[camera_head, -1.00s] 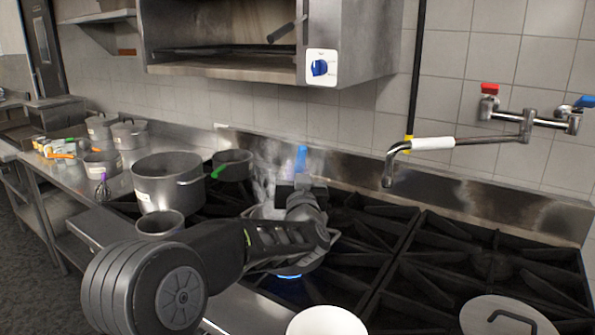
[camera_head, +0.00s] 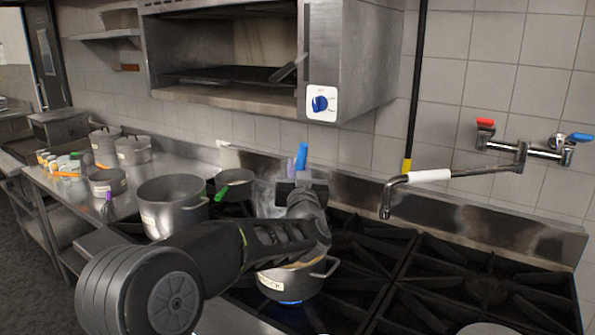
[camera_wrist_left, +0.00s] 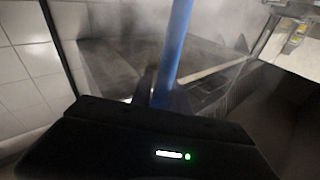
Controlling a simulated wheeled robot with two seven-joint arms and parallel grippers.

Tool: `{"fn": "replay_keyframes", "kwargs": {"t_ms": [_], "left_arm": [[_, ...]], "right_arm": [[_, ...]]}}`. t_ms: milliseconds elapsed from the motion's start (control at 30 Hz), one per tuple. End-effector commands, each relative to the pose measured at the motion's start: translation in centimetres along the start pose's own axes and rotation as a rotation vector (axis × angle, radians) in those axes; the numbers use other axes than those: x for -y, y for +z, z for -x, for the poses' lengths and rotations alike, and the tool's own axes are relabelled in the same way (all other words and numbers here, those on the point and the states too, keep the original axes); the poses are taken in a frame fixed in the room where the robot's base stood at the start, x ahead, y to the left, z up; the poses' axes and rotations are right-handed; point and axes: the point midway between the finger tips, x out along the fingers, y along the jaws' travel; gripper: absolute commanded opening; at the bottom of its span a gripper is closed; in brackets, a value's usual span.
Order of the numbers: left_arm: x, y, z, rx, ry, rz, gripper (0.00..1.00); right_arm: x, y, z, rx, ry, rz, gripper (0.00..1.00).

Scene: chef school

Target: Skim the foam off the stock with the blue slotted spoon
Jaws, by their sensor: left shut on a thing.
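The stock pot (camera_head: 300,284), a steel pot with a partly hidden label, sits on a lit burner below my left forearm. Its rim shows a yellowish content, but foam cannot be made out. My left gripper (camera_head: 298,188) is above and behind the pot, shut on the blue slotted spoon (camera_head: 302,157), whose handle points up. The handle also crosses the left wrist view (camera_wrist_left: 176,45) above the dark gripper body. The spoon's slotted end is hidden behind my arm. My right gripper is out of view.
A large pot (camera_head: 172,205) and a green-handled pan (camera_head: 236,183) stand left of the arm. A wall faucet (camera_head: 430,176) reaches over the stove at right. Burner grates (camera_head: 440,275) at right are mostly bare. A lid (camera_head: 485,329) shows at the bottom edge. Steam rises near the gripper.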

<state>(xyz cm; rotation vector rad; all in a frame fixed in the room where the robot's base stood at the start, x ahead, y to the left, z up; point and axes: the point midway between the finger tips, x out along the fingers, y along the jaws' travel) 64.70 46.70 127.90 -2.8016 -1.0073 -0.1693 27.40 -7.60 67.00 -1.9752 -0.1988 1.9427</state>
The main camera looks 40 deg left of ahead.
Motion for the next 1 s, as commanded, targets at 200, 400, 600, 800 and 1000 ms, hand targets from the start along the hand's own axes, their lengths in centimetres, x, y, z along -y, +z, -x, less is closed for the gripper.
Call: {"fn": "replay_keyframes", "kwargs": {"t_ms": [200, 400, 600, 800, 1000], "left_arm": [[0.3, -2.9, -0.5, -0.001, -0.001, 0.002, 0.00], [0.5, -4.1, -0.7, 0.000, -0.001, 0.001, 0.00], [0.5, -4.0, -0.7, 0.000, 0.000, 0.001, 0.00], [0.5, -4.0, -0.7, 0.000, 0.000, 0.001, 0.00], [0.5, -4.0, -0.7, 0.000, 0.000, 0.001, 0.00]], "right_arm": [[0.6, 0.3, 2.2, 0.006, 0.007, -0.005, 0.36], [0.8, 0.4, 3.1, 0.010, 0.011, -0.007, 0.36], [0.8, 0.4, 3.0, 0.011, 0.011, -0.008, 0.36], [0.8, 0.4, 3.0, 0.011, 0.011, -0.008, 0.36], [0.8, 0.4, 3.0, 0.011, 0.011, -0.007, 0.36]]}}
